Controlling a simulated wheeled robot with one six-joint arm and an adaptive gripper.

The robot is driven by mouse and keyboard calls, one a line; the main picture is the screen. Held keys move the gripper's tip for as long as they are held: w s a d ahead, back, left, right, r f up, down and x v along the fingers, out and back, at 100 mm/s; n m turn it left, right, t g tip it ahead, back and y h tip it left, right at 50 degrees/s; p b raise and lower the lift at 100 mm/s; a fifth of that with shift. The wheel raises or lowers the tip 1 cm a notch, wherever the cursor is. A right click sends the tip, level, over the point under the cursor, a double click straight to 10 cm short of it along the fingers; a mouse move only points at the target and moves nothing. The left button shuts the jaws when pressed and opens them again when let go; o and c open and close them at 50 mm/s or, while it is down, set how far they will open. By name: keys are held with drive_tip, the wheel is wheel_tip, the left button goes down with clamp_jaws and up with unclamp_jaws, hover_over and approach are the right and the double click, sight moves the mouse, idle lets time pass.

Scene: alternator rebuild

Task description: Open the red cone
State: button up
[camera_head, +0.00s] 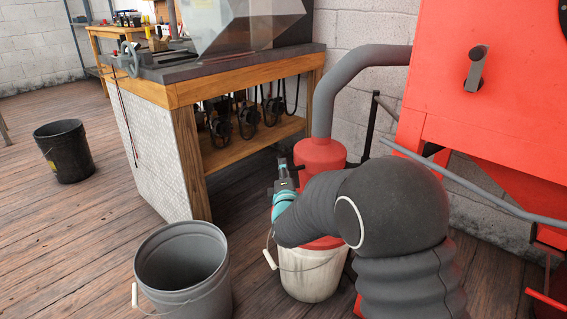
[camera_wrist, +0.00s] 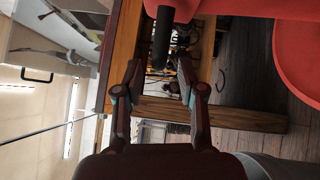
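The red cone-shaped body (camera_head: 320,153) stands on a white bucket (camera_head: 312,275), with a grey hose running into its top. My arm hides much of its lower part. In the wrist view red surfaces (camera_wrist: 300,55) fill the upper right. A black bar-shaped handle (camera_wrist: 163,38) comes down from the top edge there. My gripper (camera_wrist: 160,66) is open, with one finger on each side of the bar's end and a gap visible on both sides. In the head view my gripper (camera_head: 284,166) is at the left side of the red body.
A wooden workbench (camera_head: 240,75) with a vise stands behind on the left. A grey bucket (camera_head: 183,270) stands in front on the left, a black bin (camera_head: 64,150) farther off. A large red cabinet (camera_head: 500,100) is at right. Bare floor lies at left.

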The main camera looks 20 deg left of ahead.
drive_tip(key=shift+x, duration=2.2)
clamp_jaws()
